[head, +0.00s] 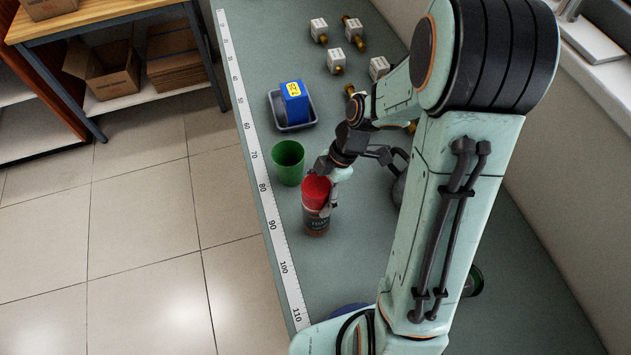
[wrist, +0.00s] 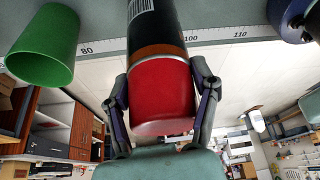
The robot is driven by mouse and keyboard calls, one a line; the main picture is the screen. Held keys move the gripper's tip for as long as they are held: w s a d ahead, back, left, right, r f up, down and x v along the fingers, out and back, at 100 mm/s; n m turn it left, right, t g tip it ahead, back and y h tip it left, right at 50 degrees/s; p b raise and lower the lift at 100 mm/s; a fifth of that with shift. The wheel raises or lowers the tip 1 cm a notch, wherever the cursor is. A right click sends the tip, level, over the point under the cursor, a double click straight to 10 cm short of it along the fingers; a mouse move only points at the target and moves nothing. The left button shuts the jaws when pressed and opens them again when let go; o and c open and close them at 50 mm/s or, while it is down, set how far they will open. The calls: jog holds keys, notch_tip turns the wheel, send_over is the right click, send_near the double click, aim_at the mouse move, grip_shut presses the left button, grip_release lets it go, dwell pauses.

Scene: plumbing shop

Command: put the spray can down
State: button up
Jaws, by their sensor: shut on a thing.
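The spray can (head: 316,222) has a red cap and a dark body with a label. It is upright at the left part of the bench, near the ruler edge. My gripper (head: 325,190) is shut on it around the red cap end. In the wrist view the can (wrist: 160,90) sits between both fingers of my gripper (wrist: 163,105), one on each side of the red cap. Whether the can's base touches the bench or hangs just above it, I cannot tell.
A green cup (head: 288,163) stands just behind the can. A grey tray (head: 296,127) holding a blue box (head: 293,100) is farther back. Several white-tagged brass fittings (head: 337,62) lie at the far end. A ruler strip (head: 262,185) runs along the bench's left edge. Bench in front of the can is clear.

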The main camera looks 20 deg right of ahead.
jog(key=shift+f, duration=0.15)
jog(key=o, duration=1.2)
jog(key=shift+o, duration=0.2)
jog(key=s+v, duration=0.1)
jog(key=v, duration=1)
jog(key=s+a+r+m+h, duration=0.1)
jog(key=s+a+m+h, duration=0.1)
jog(key=s+m, duration=0.5)
jog(key=s+a+r+m+h, duration=0.1)
jog(key=s+a+m+h, duration=0.1)
jog(key=s+a+m, duration=0.2)
jog(key=shift+s+r+m+t, duration=0.4)
jog(key=shift+s+m, duration=1.3)
jog(key=shift+m, duration=2.3)
jog(key=shift+a, duration=0.15)
